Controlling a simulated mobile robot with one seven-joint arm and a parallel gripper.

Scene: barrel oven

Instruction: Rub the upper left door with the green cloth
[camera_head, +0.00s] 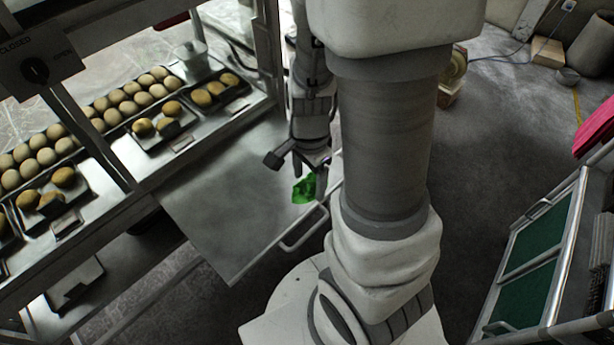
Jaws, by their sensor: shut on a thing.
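My gripper (316,178) is in the middle of the view, pointing down, partly hidden by my own arm. It is shut on the green cloth (303,189), which hangs crumpled between its fingers. The cloth is over the right part of a flat metal door panel (222,207) that is folded out from the oven. This panel has a bar handle (304,229) near its right edge, just below the cloth. I cannot tell whether the cloth touches the panel, nor whether this panel is the upper left door.
Trays of buns (127,103) stand inside the oven at left. A dial panel (37,67) is at the upper left. A rack with green panels (538,240) stands at the lower right. Grey floor (490,140) at right is mostly clear.

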